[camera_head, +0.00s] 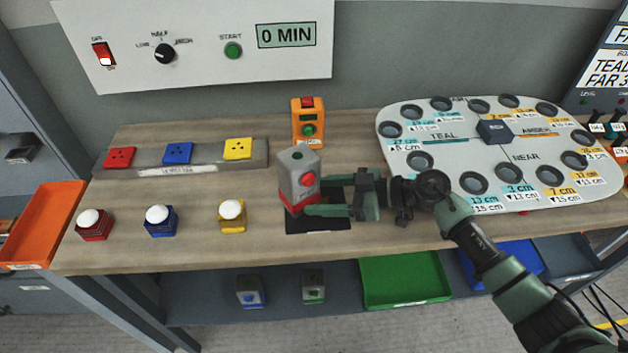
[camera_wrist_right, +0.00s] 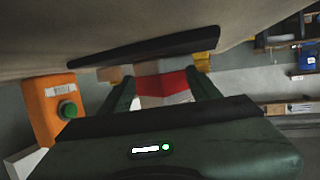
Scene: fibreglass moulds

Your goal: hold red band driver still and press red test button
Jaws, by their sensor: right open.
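The red band driver (camera_head: 299,167) is a grey block with a red band near its base and a red round button (camera_head: 307,179) on its side. It stands on a black pad (camera_head: 318,226) on the bench. My right gripper (camera_head: 316,193) is open, reaching in from the right with its fingers close around the driver. In the right wrist view the driver's grey body and red band (camera_wrist_right: 160,83) show between the fingertips; contact is unclear. No label identifies a red test button. My left gripper is not in view.
An orange box (camera_head: 308,124) with a green button stands behind the driver. Red, blue and yellow white-domed boxes (camera_head: 93,224) stand left, with coloured sockets (camera_head: 178,153) behind. A white board with holes (camera_head: 442,127) lies right. Similar grey blocks (camera_head: 313,287) sit on the lower shelf.

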